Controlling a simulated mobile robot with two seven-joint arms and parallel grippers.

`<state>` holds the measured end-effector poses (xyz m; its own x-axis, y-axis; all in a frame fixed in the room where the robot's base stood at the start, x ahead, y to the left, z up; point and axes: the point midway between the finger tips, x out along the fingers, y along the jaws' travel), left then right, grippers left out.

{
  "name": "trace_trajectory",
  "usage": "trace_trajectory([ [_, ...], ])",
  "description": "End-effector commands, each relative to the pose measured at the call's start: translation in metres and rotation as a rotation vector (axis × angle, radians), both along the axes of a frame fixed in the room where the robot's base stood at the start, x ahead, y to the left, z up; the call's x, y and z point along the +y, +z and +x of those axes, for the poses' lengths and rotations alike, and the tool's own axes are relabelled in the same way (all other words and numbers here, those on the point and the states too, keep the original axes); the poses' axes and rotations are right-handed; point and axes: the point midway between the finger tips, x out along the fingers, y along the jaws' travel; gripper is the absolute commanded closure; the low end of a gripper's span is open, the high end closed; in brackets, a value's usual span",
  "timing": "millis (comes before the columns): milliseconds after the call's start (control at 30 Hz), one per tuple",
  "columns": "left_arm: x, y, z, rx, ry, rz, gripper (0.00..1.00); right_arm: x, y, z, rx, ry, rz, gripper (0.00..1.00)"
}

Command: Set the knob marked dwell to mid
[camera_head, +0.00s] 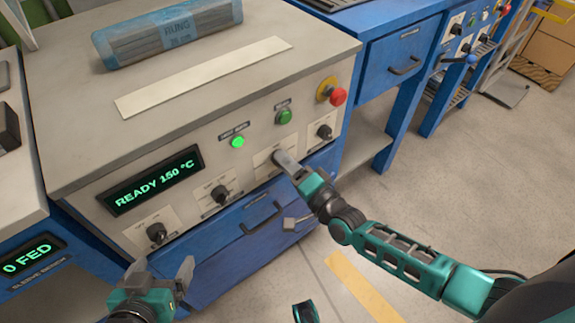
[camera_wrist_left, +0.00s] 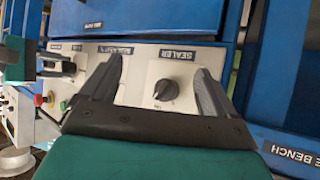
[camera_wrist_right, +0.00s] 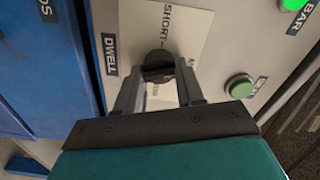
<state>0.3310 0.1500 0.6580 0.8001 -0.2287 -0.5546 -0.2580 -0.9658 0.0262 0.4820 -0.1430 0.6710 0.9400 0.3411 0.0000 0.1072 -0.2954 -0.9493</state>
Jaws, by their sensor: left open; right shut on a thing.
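The dwell knob (camera_wrist_right: 158,66) is dark and round on a pale plate, with a DWELL label (camera_wrist_right: 110,55) beside it in the right wrist view. SHORT is legible on the plate; the other position marks are partly hidden. My right gripper (camera_wrist_right: 158,80) is shut on this knob, one finger at each side. Its pointer direction is hard to tell. In the head view my right gripper (camera_head: 282,160) covers most of the knob. My left gripper (camera_head: 160,268) is open and empty, in front of the panel's lower left. The left wrist view shows the sealer knob (camera_wrist_left: 165,90) between its fingers.
The panel also has a READY 150 °C display (camera_head: 151,180), other knobs (camera_head: 220,194) (camera_head: 324,132), green buttons (camera_head: 284,116) and a red stop button (camera_head: 338,96). A blue drawer (camera_head: 250,235) lies below. A wrapped bundle (camera_head: 168,35) lies on top.

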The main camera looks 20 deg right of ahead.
Motion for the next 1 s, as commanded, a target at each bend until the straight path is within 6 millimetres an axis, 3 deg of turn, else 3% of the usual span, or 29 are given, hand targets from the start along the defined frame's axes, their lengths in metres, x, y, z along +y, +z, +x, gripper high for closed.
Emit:
trace_trajectory([
  [400,-0.0001,-0.0111,-0.0001,0.000,0.000,0.000,0.10,-0.0001,-0.0025,-0.0006,0.089,0.001,0.240,0.93],
  [1000,-0.0023,-0.0124,0.0001,0.001,0.007,-0.010,0.10,-0.0002,-0.0022,-0.0007,0.112,0.000,0.301,0.93],
])
